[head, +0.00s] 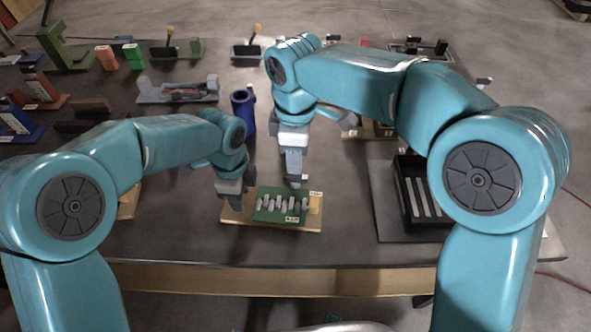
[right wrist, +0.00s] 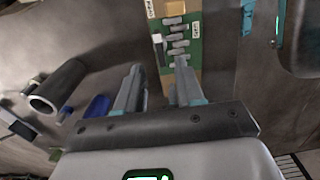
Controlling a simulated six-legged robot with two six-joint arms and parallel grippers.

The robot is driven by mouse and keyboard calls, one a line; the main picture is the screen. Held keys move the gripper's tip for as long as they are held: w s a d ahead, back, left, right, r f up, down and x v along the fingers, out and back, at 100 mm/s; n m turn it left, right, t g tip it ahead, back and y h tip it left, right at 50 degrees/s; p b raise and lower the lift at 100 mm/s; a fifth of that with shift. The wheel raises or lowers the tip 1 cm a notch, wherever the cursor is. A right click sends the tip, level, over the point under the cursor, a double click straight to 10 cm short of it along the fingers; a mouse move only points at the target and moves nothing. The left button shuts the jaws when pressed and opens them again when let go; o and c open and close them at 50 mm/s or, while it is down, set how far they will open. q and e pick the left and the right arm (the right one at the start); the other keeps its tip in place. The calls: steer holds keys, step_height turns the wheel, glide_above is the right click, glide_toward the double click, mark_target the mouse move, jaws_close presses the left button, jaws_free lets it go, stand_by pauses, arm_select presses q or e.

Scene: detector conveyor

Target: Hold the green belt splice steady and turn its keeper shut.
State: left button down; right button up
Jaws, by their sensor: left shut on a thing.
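The green belt splice (head: 270,217) lies on a wooden board (head: 240,223) near the table's front edge, with a row of grey links across it. A tan block (head: 315,205) with a white label stands at the board's right end; I cannot tell which part is the keeper. My left gripper (head: 244,203) is shut at the splice's left end; the exact contact is hidden. My right gripper (head: 297,184) points down above and behind the splice. In the right wrist view its fingers (right wrist: 160,70) are apart with nothing between them, and the splice (right wrist: 195,52) shows beyond them.
A blue cylinder (head: 242,112) stands behind my left gripper. A black slotted tray (head: 405,205) on a grey mat (head: 379,200) lies to the right. Grey, red, green and blue fixtures fill the table's back and left. Bare table lies between the board and the mat.

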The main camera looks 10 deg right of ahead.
mark_target(295, 176)
step_height(295, 176, down, 6)
steer(key=shift+f, duration=0.1)
jaws_close()
